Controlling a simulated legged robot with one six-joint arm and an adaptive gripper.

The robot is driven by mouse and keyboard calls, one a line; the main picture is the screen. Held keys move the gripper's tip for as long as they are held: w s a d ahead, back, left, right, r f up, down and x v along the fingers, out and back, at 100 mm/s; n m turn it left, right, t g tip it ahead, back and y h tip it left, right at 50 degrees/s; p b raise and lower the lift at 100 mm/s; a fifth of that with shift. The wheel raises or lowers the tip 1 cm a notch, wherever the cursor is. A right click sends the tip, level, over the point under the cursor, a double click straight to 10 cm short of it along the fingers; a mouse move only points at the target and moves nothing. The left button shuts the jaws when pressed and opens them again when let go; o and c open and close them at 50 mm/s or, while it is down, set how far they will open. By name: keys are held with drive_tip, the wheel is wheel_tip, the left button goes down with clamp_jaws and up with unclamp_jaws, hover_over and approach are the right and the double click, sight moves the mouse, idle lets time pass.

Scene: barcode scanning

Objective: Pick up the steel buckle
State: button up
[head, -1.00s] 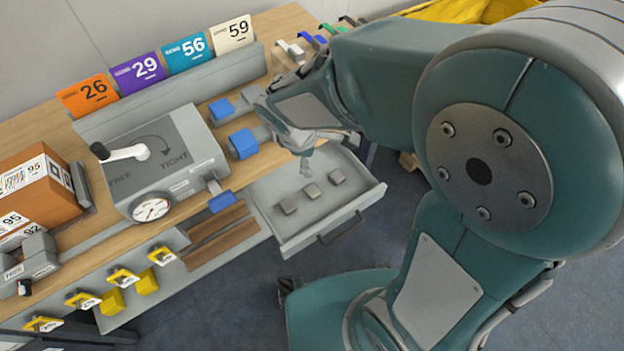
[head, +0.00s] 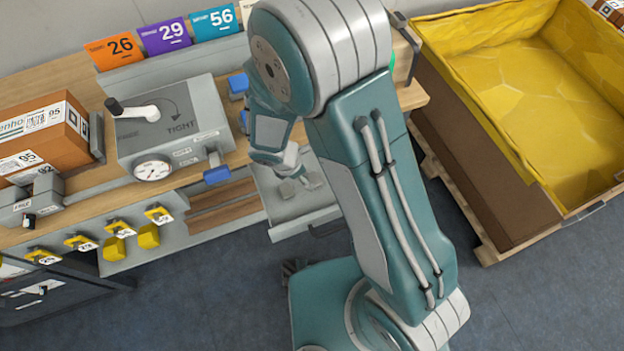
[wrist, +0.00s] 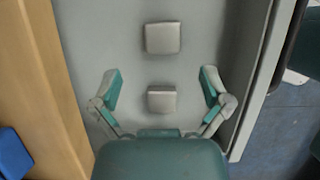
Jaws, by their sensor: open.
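The steel buckles are small grey rounded blocks in the open drawer. In the wrist view one steel buckle (wrist: 162,99) lies between my gripper's spread fingers, and another steel buckle (wrist: 162,38) lies beyond the fingertips. My gripper (wrist: 160,78) is open and empty, with teal pads on both sides and no visible contact with a buckle. In the head view my gripper (head: 302,178) is over the drawer (head: 285,222), with one buckle (head: 287,189) showing beside it. My arm hides part of the drawer.
The drawer wall (wrist: 245,85) stands right of the right finger; the wooden bench edge (wrist: 45,90) is at left. A yellow-lined crate (head: 540,110) stands at right.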

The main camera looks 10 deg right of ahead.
sight(316, 179)
drive_tip(key=d+f, duration=0.3)
drive_tip(key=shift+w+f, duration=0.2)
drive_tip(key=shift+w, duration=0.05)
drive_tip(key=shift+f, duration=0.35)
drive_tip(key=shift+a+f, duration=0.15)
drive_tip(key=shift+a, duration=0.05)
drive_tip(key=shift+w+a, duration=0.1)
drive_tip(key=shift+a, duration=0.25)
drive_tip(key=shift+d, duration=0.55)
drive_tip(key=c, duration=1.2)
